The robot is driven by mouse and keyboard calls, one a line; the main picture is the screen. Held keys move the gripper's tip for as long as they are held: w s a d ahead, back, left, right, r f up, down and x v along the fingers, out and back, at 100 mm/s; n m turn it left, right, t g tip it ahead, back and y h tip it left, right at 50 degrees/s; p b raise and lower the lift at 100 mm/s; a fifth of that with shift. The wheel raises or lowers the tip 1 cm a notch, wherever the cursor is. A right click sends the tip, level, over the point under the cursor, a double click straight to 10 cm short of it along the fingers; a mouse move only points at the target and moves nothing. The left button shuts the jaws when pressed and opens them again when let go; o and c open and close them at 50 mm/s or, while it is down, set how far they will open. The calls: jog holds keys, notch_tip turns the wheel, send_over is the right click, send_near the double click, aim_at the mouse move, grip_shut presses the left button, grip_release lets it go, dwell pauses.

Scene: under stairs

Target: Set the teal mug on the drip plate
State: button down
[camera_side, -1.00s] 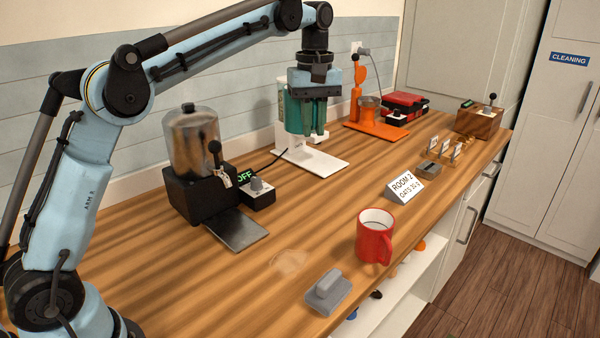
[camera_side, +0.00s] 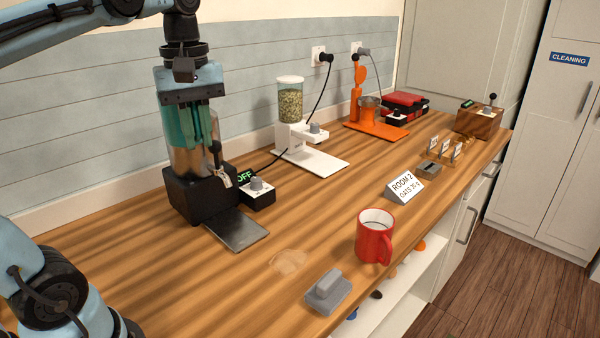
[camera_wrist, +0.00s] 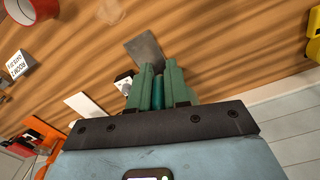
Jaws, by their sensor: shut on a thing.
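My gripper (camera_side: 190,120) has green fingers and is in front of the black dispenser's clear tank, above its base. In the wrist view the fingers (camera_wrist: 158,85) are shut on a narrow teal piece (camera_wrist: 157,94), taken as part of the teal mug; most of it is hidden. The drip plate (camera_side: 236,230), a flat dark grey metal plate, lies on the counter in front of the dispenser (camera_side: 198,190), below and right of my gripper. It also shows in the wrist view (camera_wrist: 146,47), beyond the fingertips. Nothing stands on it.
A red mug (camera_side: 372,240), a grey block (camera_side: 328,292) and a "ROOM 2" sign (camera_side: 404,186) stand along the front. A control box (camera_side: 258,193) reading OFF adjoins the dispenser. A white grain dispenser (camera_side: 291,130) and an orange machine (camera_side: 374,115) stand farther right.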

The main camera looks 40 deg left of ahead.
jog(key=s+f+n, duration=0.1)
jog(key=s+f, duration=0.4)
jog(key=s, duration=0.4)
jog(key=f, duration=1.9)
jog(key=shift+d+f, duration=0.2)
jog(key=shift+f, duration=0.15)
jog(key=w, duration=1.8)
jog(key=shift+w+f, duration=0.1)
jog(key=shift+w, duration=0.05)
jog(key=shift+f, duration=0.3)
jog(key=c, duration=1.1)
grip_release()
jog(key=shift+f, duration=0.15)
